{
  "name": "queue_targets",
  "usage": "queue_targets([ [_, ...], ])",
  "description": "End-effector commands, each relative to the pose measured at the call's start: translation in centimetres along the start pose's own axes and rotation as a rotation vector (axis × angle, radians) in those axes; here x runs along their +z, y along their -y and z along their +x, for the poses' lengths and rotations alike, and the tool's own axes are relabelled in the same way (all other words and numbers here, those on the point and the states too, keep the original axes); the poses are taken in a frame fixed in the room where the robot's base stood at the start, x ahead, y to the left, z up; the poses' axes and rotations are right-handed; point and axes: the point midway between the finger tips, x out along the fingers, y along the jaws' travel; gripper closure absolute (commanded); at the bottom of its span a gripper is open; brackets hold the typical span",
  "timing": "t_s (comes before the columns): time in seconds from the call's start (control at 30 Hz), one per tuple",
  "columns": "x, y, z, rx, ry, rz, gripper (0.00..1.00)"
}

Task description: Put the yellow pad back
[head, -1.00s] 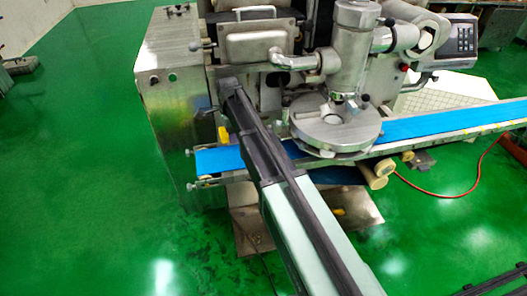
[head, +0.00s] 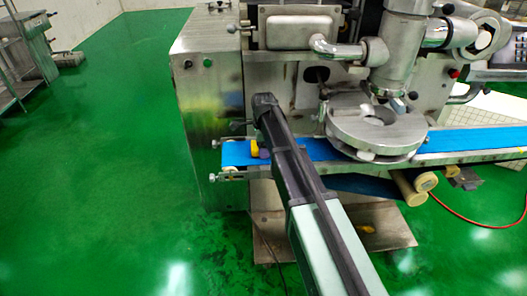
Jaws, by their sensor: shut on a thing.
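The yellow pad (head: 254,148) shows as a small yellow piece just left of my arm, over the left end of the blue conveyor belt (head: 235,154). My gripper (head: 263,153) is at the far end of my dark arm and mostly hidden behind it; a small dark part shows against the pad. It is shut on the yellow pad. Part of the pad is hidden, and I cannot tell whether it touches the belt.
The steel machine box (head: 207,105) stands left of the belt end. A round steel disc (head: 375,128) under a vertical cylinder sits over the belt to the right. Rollers (head: 415,185) and a red cable (head: 470,218) are lower right. Green floor is open at left.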

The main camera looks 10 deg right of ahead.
Motion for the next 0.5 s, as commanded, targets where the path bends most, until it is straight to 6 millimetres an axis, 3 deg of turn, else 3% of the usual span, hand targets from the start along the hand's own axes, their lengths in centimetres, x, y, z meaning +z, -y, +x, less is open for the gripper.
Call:
queue_targets([
  [0.17,-0.01,0.0,0.31,0.0,0.0,0.0,0.56],
  [0.2,-0.01,0.01,0.32,0.0,0.0,0.0,0.33],
  [0.3,-0.01,0.0,0.19,0.0,0.0,0.0,0.18],
  [0.37,-0.01,-0.01,0.2,0.0,0.0,0.0,0.09],
  [0.5,0.0,-0.03,0.2,0.0,0.0,0.0,0.09],
])
